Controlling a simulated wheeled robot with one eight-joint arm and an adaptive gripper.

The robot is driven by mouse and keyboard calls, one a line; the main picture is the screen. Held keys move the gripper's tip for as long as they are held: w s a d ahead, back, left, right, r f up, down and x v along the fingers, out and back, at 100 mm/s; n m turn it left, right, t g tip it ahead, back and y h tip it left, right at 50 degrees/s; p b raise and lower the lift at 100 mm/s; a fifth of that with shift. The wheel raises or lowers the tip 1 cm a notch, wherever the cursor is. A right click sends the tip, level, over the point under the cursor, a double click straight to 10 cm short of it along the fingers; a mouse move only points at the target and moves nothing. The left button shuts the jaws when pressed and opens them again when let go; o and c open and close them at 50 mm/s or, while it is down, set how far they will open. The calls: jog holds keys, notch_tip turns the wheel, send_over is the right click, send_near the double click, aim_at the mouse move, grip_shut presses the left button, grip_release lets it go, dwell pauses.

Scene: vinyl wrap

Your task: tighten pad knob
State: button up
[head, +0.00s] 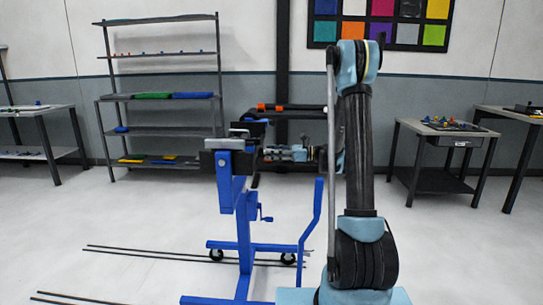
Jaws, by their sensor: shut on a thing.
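A blue stand (242,195) stands on the floor left of my arm. Its top carries a black and grey clamp head (231,144) with dark pads. My arm reaches forward from the lower right, and my gripper (269,153) points left at the right side of the clamp head. Its fingers are shut at the spot where the pad knob would sit. The knob itself is too small and covered by the fingers to make out. A small crank handle (265,213) sits lower on the stand's post, apart from my gripper.
A black rack with orange parts (284,107) stands behind the clamp head. A shelf unit (160,97) is at the back left. Work tables (440,130) stand on the right. Long dark rods (150,254) lie on the floor at left.

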jog(key=shift+f, duration=0.1)
jog(key=o, duration=1.1)
jog(key=d, duration=1.2)
jog(key=shift+s, duration=0.15)
